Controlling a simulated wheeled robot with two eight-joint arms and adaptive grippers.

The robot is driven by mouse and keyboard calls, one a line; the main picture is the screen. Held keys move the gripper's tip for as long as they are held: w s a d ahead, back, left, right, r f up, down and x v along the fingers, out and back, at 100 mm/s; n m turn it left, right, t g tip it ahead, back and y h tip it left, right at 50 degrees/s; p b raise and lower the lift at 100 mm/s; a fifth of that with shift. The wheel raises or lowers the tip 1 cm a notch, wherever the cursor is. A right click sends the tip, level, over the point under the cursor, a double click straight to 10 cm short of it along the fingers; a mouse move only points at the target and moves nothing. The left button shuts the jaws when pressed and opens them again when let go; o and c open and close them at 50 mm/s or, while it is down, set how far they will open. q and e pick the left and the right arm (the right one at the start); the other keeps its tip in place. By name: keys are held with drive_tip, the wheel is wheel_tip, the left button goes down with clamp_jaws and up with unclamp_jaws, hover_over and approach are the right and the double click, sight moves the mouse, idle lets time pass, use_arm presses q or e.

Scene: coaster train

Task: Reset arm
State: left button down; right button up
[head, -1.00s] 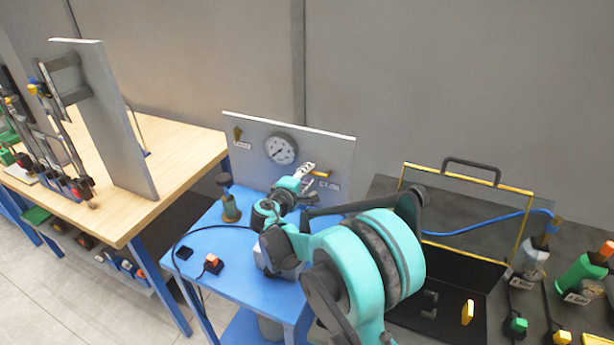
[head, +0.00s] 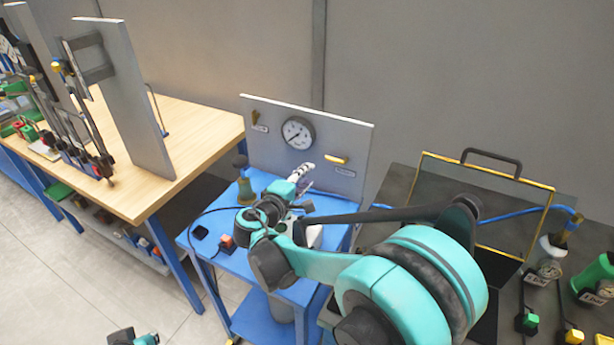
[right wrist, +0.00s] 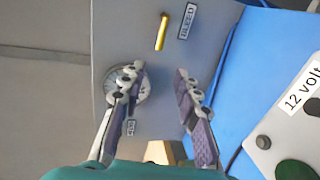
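My right arm reaches across the blue cart in the head view. Its gripper (head: 303,173) is in front of the grey gauge panel (head: 262,160), left of the yellow handle (head: 337,158). In the right wrist view the right gripper (right wrist: 157,82) has its fingers spread with nothing between them. The round gauge (right wrist: 128,84) is partly hidden behind one finger, and the yellow handle (right wrist: 161,32) lies beyond the fingertips, apart from them. A small teal and black part of my left arm (head: 134,338) shows at the bottom left edge; its fingers cannot be made out.
The blue cart (head: 262,319) carries a brass-coloured fitting (head: 245,188) and a small orange-topped switch (head: 227,243) with a black cable. A wooden workbench (head: 190,128) stands left. A dark bench with a yellow-edged clear panel (head: 484,167) and bottles (head: 548,260) is at right.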

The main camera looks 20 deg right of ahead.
drive_tip(key=s+f+m+g+y, duration=0.35)
drive_tip(key=s+y, duration=0.25)
drive_tip(key=s, duration=0.6)
drive_tip(key=s+a+f+m+y, duration=0.2)
drive_tip(key=s+a+y, duration=0.1)
drive_tip(key=s, duration=0.3)
drive_tip(key=s+a+f+m+y, duration=0.2)
drive_tip(key=s+a+f+y, duration=0.1)
drive_tip(key=s, duration=0.3)
drive_tip(key=shift+s+a+m, duration=0.35)
drive_tip(key=shift+a, duration=0.5)
idle(0.4)
